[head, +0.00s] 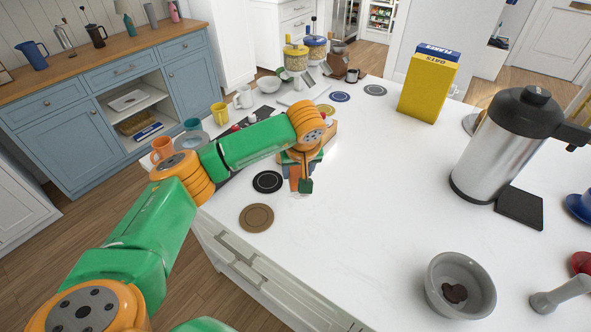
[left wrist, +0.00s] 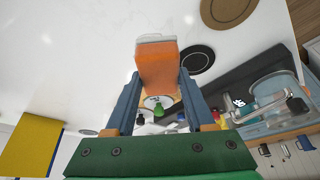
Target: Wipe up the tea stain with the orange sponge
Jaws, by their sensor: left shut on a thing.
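The orange sponge (left wrist: 157,70) is between the two fingers of my left gripper (left wrist: 158,92) in the left wrist view. Its far end has a pale edge. In the head view my left gripper (head: 301,179) points down over the white island top, just right of a black coaster. The sponge (head: 294,173) shows there only in part, mostly covered by the fingers. I cannot tell whether it touches the counter. I cannot make out a tea stain in either view. My right gripper is not in view.
A black coaster (head: 267,182) and a tan coaster (head: 256,217) lie near the island's left edge. A yellow cereal box (head: 427,90), a steel jug (head: 497,145) and a grey bowl (head: 460,284) stand to the right. The middle of the counter (head: 385,190) is clear.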

